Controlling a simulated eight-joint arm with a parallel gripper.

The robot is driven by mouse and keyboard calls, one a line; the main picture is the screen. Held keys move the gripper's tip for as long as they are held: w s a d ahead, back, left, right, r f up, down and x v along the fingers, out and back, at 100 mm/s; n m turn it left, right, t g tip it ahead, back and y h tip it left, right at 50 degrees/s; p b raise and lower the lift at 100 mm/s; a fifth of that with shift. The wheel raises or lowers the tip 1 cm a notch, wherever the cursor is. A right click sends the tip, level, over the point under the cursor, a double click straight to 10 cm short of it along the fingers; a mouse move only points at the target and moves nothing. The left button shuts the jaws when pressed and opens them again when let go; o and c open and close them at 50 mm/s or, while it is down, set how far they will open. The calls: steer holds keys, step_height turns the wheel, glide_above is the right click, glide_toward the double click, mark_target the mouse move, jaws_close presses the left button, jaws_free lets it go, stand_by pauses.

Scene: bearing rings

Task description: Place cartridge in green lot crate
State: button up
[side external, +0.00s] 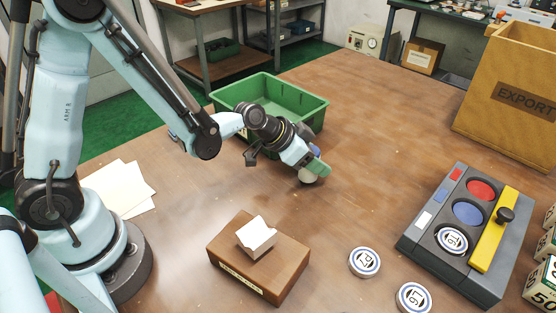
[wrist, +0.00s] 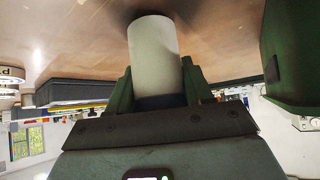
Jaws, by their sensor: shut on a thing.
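The cartridge (wrist: 155,62) is a pale cream cylinder with a dark band at its end near my gripper. My gripper (wrist: 157,88) is shut on it, with a green finger on either side. In the side external view my gripper (side external: 314,169) is low over the table in front of the green lot crate, and only a small pale part of the cartridge (side external: 307,177) shows below the fingers. The green lot crate (side external: 285,92) is an open bin behind my gripper, partly hidden by my arm. Its dark green wall also shows at right in the wrist view (wrist: 288,55).
A brown block (side external: 258,276) with a white piece on top stands at the front. Two numbered discs (side external: 365,262) lie to its right. A grey console (side external: 462,262) with a yellow bar and an EXPORT box (side external: 512,92) stand at right. Papers (side external: 117,188) lie at left.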

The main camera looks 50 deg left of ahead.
steer(key=shift+r, duration=0.4)
steer(key=r, duration=0.2)
steer(key=s+d+r, duration=0.1)
steer(key=shift+r, duration=0.2)
steer(key=s+d+r, duration=0.6)
steer(key=s+d, duration=0.1)
step_height(320, 180, up, 6)
steer(key=n+y, duration=0.3)
steer(key=n, duration=0.1)
glide_above(317, 153)
steer(key=w+a, duration=0.3)
steer(key=a, duration=0.1)
steer(key=w+a+n+t+y, duration=0.1)
steer(key=w+a+n+y, duration=0.35)
steer(key=a, duration=1.05)
steer(key=shift+w+a+f+m+h, duration=0.1)
steer(key=shift+w+f+m+h, duration=0.25)
steer(key=shift+f, duration=2.3)
steer(key=shift+w+d+f+m+h, duration=0.15)
steer(key=shift+f+h, duration=0.25)
steer(key=shift+f, duration=2.25)
steer(key=shift+w+a+f+m+h, duration=0.15)
steer(key=shift+w+f+m+h, duration=0.2)
steer(key=shift+f, duration=2.3)
steer(key=shift+f, duration=0.15)
